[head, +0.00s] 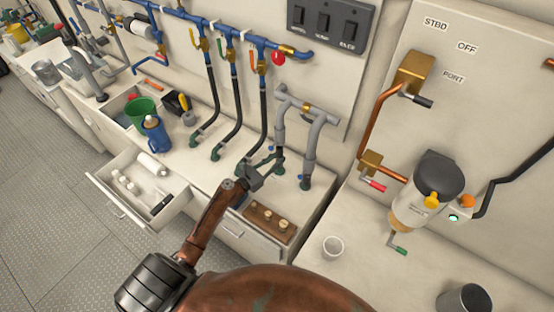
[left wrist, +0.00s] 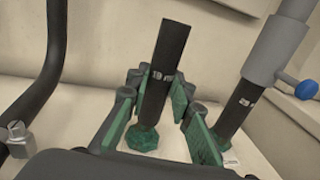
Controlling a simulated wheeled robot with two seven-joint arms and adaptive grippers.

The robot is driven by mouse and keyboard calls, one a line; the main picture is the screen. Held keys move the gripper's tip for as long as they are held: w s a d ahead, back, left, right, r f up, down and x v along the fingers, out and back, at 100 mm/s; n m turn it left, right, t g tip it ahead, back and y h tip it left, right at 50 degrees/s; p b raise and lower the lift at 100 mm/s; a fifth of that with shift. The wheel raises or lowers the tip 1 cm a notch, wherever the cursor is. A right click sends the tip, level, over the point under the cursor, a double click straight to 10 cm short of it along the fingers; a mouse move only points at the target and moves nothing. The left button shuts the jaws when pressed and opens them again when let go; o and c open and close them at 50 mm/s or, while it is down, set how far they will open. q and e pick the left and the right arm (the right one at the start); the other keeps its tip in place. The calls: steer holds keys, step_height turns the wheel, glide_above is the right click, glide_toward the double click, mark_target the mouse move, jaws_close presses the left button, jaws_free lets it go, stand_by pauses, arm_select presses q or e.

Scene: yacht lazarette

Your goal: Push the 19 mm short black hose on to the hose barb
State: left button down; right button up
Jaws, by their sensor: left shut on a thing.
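The short black hose (left wrist: 167,62) stands slightly tilted in the left wrist view, with a white 19 mm mark on its side and its upper end free. My left gripper (left wrist: 158,92) is shut on it, with green-padded fingers on both sides; in the head view the gripper (head: 270,167) is by the grey pipes. A green hexagonal fitting (left wrist: 144,138) is at the hose's lower end. The barb itself is hidden, and I cannot tell how far the hose sits over it. My right gripper is not in view.
A second black hose (left wrist: 238,108) under a grey pipe (left wrist: 277,50) with a blue lever (left wrist: 305,89) stands close on the right. Another black hose (left wrist: 42,60) runs on the left. A wooden block (head: 270,222) and an open drawer (head: 140,190) are near my left arm.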

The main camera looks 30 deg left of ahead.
arm_select(q)
steer(key=shift+f+b, duration=0.7)
steer(key=shift+f, duration=0.3)
steer(key=c, duration=1.6)
jaws_free()
steer(key=shift+r, duration=0.1)
steer(key=shift+s+a, duration=0.1)
steer(key=shift+s, duration=0.1)
steer(key=v, duration=1.1)
steer(key=shift+s, duration=0.3)
